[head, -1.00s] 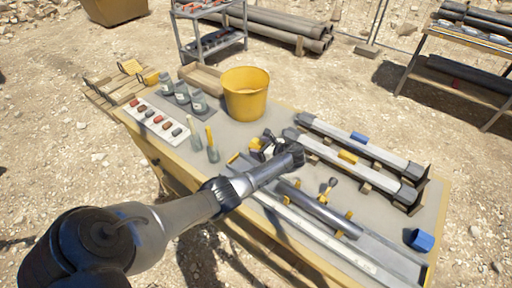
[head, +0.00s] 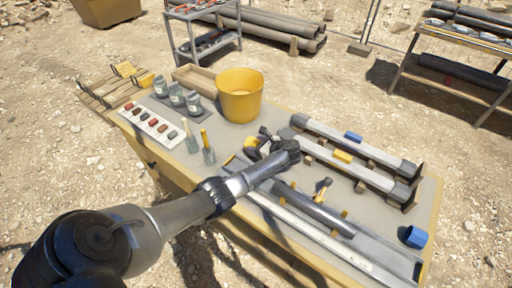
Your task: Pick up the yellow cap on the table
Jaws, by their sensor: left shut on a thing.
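The yellow cap (head: 251,142) is a small yellow piece at the far fingertips of my left gripper (head: 257,144), just in front of the yellow bucket. The left gripper is low over the middle of the table (head: 230,142) and shut on the cap. The gripper's body hides part of the cap, and I cannot tell whether the cap touches the tabletop. My right gripper is not in view.
A yellow bucket (head: 240,98) stands behind the gripper. Grey pipes (head: 358,150) with a yellow and a blue piece lie to the right. A dark tube (head: 315,210) lies in front. A blue cap (head: 415,237) sits at the right end. Jars (head: 177,95) stand left.

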